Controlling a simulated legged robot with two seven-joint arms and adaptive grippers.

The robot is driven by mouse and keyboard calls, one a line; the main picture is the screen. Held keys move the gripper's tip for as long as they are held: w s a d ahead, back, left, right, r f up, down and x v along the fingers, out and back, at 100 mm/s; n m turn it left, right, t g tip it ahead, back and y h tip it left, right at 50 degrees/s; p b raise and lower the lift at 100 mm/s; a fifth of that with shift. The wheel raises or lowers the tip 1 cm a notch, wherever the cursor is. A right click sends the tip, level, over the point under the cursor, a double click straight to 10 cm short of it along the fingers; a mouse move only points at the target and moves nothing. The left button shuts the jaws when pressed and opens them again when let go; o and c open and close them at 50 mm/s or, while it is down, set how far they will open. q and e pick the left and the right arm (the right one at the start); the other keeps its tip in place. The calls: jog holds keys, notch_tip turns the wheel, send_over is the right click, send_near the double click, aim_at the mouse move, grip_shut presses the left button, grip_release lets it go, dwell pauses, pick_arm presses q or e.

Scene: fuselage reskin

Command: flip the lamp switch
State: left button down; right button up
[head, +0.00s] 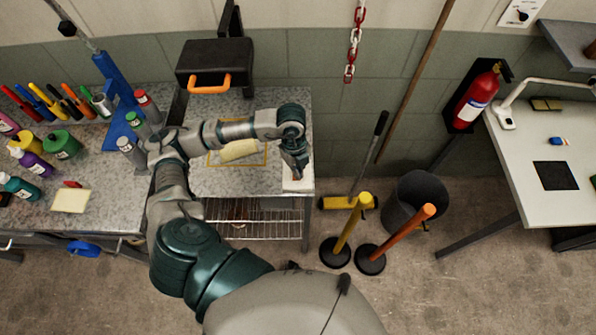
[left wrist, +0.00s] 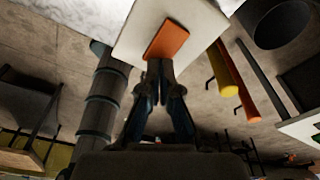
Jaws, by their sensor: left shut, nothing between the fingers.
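A white box or plate (head: 303,184) sits at the right front corner of the small grey table. In the left wrist view the white plate (left wrist: 200,18) carries an orange rectangular piece (left wrist: 167,40) that looks like a rocker switch. My left gripper (head: 297,178) points down over the white plate, its fingers shut and empty. In the left wrist view the fingertips (left wrist: 160,64) are right at the near end of the orange piece; I cannot tell whether they touch it. In the head view my gripper hides the orange piece. My right gripper is not in view.
A yellow-framed tray (head: 262,161) with a pale roll and a black case (head: 215,62) share the small table. Yellow (head: 350,230) and orange (head: 400,240) posts and a dark bin (head: 418,200) stand to the right. A white lamp (head: 506,116) stands on the right table.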

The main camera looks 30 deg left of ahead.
pick_arm(q)
jog(key=shift+a+f, duration=0.45)
jog(key=shift+a, duration=0.05)
jog(key=shift+d+b, duration=0.1)
jog(key=shift+b, duration=0.2)
jog(key=shift+d+r, duration=0.15)
jog(key=shift+d, duration=0.05)
jog(key=shift+d+r+p, duration=0.1)
jog(key=shift+r+p, duration=0.6)
jog(key=r+p, duration=0.2)
jog(key=r, duration=0.1)
jog(key=r+p, duration=0.1)
jog(key=shift+a+r, duration=0.2)
jog(key=shift+a, duration=0.1)
jog(key=shift+r+p, duration=0.5)
jog(key=shift+d, duration=0.15)
